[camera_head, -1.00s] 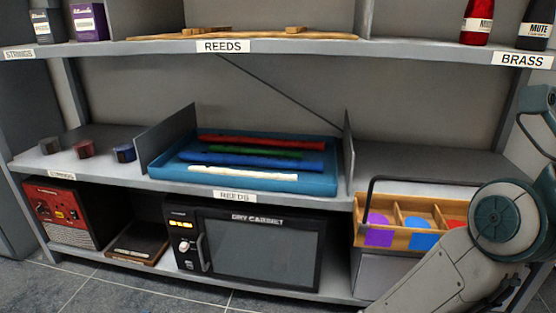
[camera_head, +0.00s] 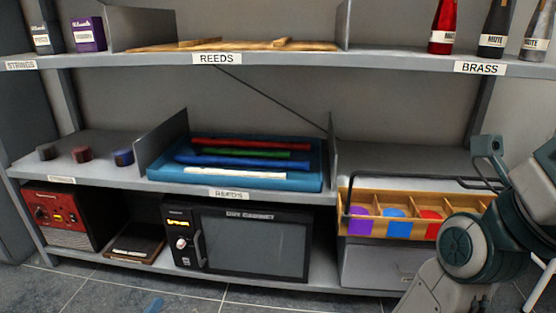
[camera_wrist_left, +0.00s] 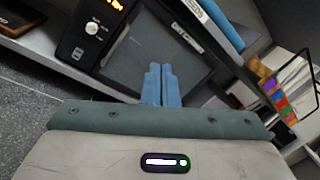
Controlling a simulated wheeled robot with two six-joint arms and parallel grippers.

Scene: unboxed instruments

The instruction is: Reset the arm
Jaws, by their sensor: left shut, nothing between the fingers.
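My right arm (camera_head: 465,245) is folded at the lower right of the head view. Its gripper does not show.
A shelf holds a blue tray (camera_head: 305,180) of coloured sticks, a black dry cabinet (camera_head: 250,245), a red device (camera_head: 58,215) and a wooden caddy (camera_head: 365,195) near my right arm. Bottles (camera_head: 443,28) stand on top. Floor (camera_head: 90,295) in front is clear.

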